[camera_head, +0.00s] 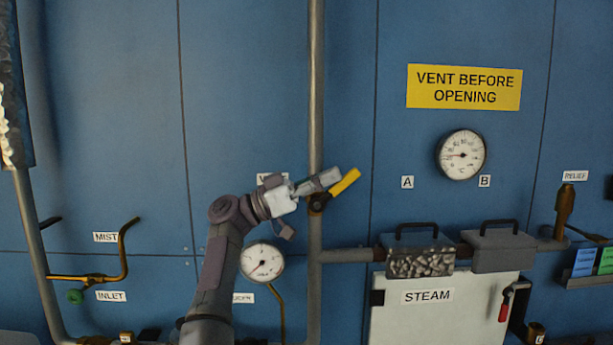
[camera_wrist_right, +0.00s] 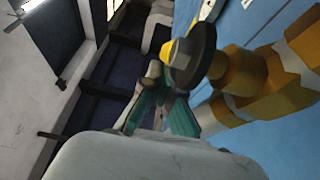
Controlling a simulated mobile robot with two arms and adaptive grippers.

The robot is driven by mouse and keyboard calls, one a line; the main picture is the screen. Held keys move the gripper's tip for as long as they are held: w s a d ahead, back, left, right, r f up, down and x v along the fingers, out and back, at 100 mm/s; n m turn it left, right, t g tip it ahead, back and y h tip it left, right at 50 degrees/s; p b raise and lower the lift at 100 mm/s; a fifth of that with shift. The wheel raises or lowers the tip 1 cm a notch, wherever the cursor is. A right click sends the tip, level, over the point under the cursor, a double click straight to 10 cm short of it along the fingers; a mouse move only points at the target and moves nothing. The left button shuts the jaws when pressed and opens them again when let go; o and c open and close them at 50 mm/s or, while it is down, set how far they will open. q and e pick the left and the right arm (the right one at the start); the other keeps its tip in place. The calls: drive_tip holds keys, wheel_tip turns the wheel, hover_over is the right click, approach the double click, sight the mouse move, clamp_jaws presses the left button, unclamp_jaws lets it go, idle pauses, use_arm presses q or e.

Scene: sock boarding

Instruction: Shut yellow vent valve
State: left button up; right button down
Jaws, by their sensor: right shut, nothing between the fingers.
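The yellow vent valve handle (camera_head: 345,182) slants up to the right from a brass valve body (camera_head: 317,203) on the vertical grey pipe. My right gripper (camera_head: 328,178) is at the handle's left side, very close to it; I cannot tell whether they touch. In the right wrist view the shut fingers (camera_wrist_right: 163,108) have nothing between them. A small yellow part (camera_wrist_right: 167,50), a dark round disc and brass fittings (camera_wrist_right: 240,82) show just beyond and to the right of the fingers. My left gripper is not in view.
The vertical pipe (camera_head: 316,90) runs behind my gripper. A pressure gauge (camera_head: 262,262) is below, beside my right arm. A STEAM door (camera_head: 440,325) and two handled boxes, one grey (camera_head: 500,252), are at lower right.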

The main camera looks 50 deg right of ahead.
sight(329, 188)
drive_tip(key=shift+s+d+t+y+p, duration=0.4)
drive_tip(key=shift+t+y+p, duration=0.15)
drive_tip(key=shift+t, duration=0.35)
drive_tip(key=shift+s+d+f+t+y+p, duration=0.2)
drive_tip(key=shift+d+f+t+y+p, duration=0.15)
drive_tip(key=shift+t+y+p, duration=0.3)
drive_tip(key=shift+s+d+f+t+y+p, duration=0.2)
drive_tip(key=shift+f+t+y+p, duration=0.1)
drive_tip(key=shift+t+y, duration=0.25)
drive_tip(key=shift+s+d+f+t+y+p, duration=0.1)
drive_tip(key=shift+s+f+t+y+p, duration=0.1)
drive_tip(key=shift+f+t+y, duration=0.3)
drive_tip(key=shift+s+f+h, duration=0.1)
drive_tip(key=shift+h, duration=0.15)
drive_tip(key=shift+d+f, duration=0.1)
drive_tip(key=shift+f, duration=0.05)
